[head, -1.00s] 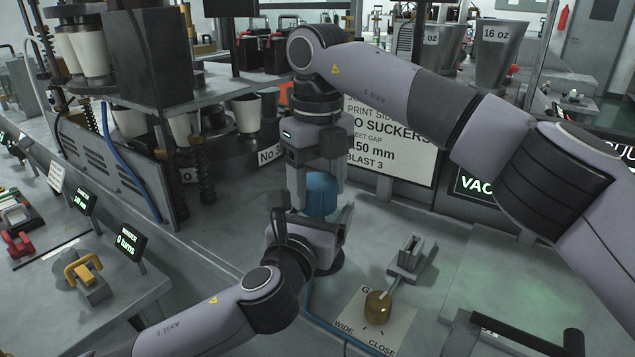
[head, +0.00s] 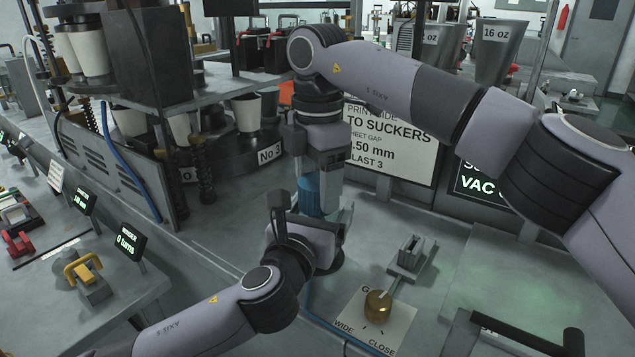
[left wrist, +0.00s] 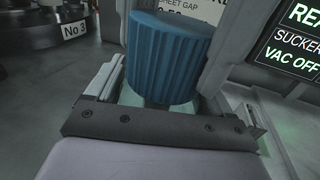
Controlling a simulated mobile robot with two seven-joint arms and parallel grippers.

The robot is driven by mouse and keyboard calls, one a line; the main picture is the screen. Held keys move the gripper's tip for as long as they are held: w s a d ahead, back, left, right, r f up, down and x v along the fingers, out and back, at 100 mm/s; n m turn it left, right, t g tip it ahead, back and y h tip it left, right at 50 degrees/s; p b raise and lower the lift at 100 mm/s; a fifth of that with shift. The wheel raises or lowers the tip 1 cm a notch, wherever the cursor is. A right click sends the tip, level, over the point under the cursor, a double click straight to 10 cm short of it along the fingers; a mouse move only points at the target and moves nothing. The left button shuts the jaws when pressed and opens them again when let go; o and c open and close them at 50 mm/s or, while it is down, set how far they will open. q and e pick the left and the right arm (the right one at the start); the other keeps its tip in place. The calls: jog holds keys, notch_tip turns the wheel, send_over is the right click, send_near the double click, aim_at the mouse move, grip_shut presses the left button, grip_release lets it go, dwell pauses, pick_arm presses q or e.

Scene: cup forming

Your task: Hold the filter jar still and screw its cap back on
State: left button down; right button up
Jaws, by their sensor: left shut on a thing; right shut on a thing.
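The blue ribbed cap (head: 309,190) of the filter jar shows in the head view, partly behind the fingers of my right gripper (head: 315,184), which comes down from above and is shut on it. My left gripper (head: 318,212) is shut around the filter jar below the cap. Its pale fingers show on both sides in the left wrist view (left wrist: 175,112). The jar is mostly hidden, and I cannot tell how far the cap is seated.
A gap plate with a brass knob (head: 378,306) lies on the bench to the right in front. A white sign (head: 405,140) and a dark VAC display (head: 482,182) stand behind. The machine with paper cups (head: 247,112) stands at the back left.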

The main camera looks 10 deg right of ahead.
jog(key=m, duration=1)
jog(key=o, duration=1)
jog(key=shift+r, duration=2.25)
